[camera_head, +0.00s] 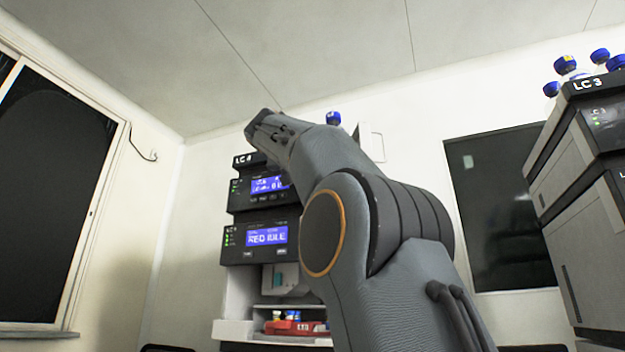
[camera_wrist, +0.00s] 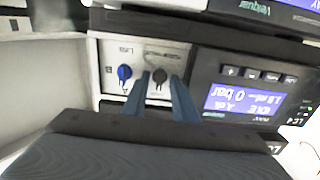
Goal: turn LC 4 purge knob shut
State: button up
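The LC 4 stack (camera_head: 261,228) stands behind my raised arm in the head view, its upper right part hidden. The wrist view shows an LC 4 module upside down, with a pale panel holding a blue knob (camera_wrist: 124,72) and a dark knob (camera_wrist: 160,75). The panel lettering is too blurred to tell which is the purge knob. My gripper (camera_wrist: 160,80) is open, its two blue-grey fingers pointing at the panel. The dark knob shows between the fingertips, and the blue knob lies outside them on the left. I cannot tell whether the fingers touch the dark knob.
The module's blue display (camera_wrist: 243,100) reads 0 bar and idle, right of the fingers. In the head view, a red tray (camera_head: 296,328) sits low in the stack. The LC 3 stack (camera_head: 590,200) with blue-capped bottles (camera_head: 565,66) stands at the right.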

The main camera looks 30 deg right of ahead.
jog(key=b+v, duration=0.1)
jog(key=v, duration=0.6)
jog(key=shift+s+a+b, duration=0.25)
jog(key=shift+a+b, duration=0.1)
